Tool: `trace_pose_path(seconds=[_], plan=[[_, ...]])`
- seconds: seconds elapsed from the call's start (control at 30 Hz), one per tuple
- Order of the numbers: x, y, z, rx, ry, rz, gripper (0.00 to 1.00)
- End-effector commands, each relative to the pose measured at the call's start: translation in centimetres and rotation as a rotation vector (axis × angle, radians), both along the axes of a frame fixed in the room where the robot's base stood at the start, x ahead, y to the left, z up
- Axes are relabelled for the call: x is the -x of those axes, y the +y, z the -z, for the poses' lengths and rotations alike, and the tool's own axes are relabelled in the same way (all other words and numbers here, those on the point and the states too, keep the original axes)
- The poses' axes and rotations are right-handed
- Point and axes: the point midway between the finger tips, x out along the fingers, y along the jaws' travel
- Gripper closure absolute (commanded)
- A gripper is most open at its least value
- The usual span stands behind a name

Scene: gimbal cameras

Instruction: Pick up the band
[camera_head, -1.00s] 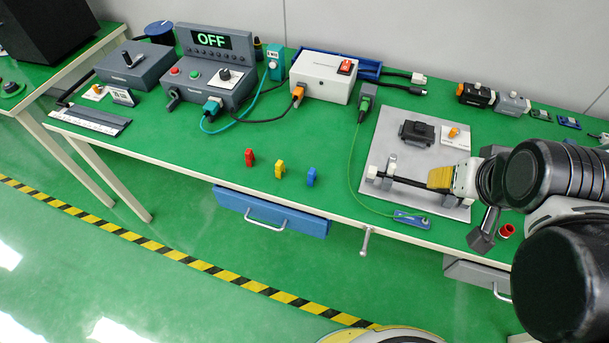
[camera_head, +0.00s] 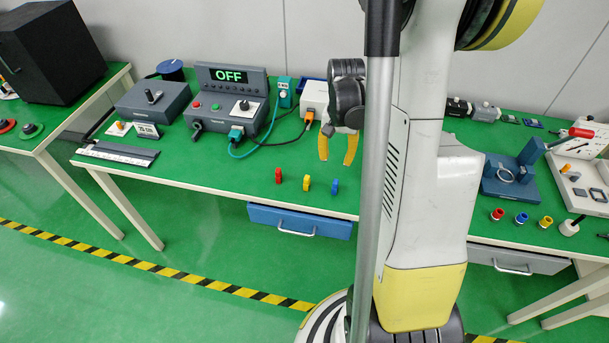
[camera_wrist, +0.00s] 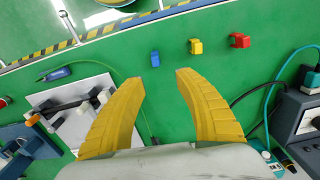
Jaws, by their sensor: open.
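Three small coloured pieces stand in a row near the table's front edge: red (camera_head: 278,175), yellow (camera_head: 306,184) and blue (camera_head: 335,187). I cannot tell which of them, if any, is the band. In the wrist view the blue piece (camera_wrist: 155,59) lies just beyond my fingertips, with the yellow piece (camera_wrist: 195,46) and red piece (camera_wrist: 239,40) farther right. My gripper (camera_head: 337,156) points down above the table, behind the row in the head view. Its yellow fingers are apart, and nothing is between them in the wrist view (camera_wrist: 160,80).
A control box (camera_head: 225,112) with an OFF display and a white box (camera_head: 314,98) with cables stand behind. A grey plate (camera_wrist: 60,95) with a dark bar lies left in the wrist view. My arm hides the table's middle. Green tabletop is clear around the row.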

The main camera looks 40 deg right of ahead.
Motion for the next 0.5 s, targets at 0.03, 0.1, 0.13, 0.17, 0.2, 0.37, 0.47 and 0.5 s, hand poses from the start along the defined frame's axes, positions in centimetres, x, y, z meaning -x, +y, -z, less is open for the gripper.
trace_pose_path(seconds=[0.03,0.1,0.13,0.17,0.2,0.37,0.47,0.5], plan=[[0.0,-0.1,1.2,-0.001,0.001,0.001,0.60],[0.0,0.0,2.5,0.000,0.000,0.000,0.60],[0.0,0.0,3.0,0.000,0.000,0.000,0.60],[0.0,0.0,3.5,0.000,0.000,-0.001,0.60],[0.0,0.0,4.0,0.000,0.000,-0.001,0.60],[0.0,0.0,5.1,0.001,-0.001,-0.002,0.60],[0.2,0.1,5.8,0.001,-0.001,-0.002,0.60],[0.3,0.1,6.3,0.001,-0.001,-0.002,0.60]])
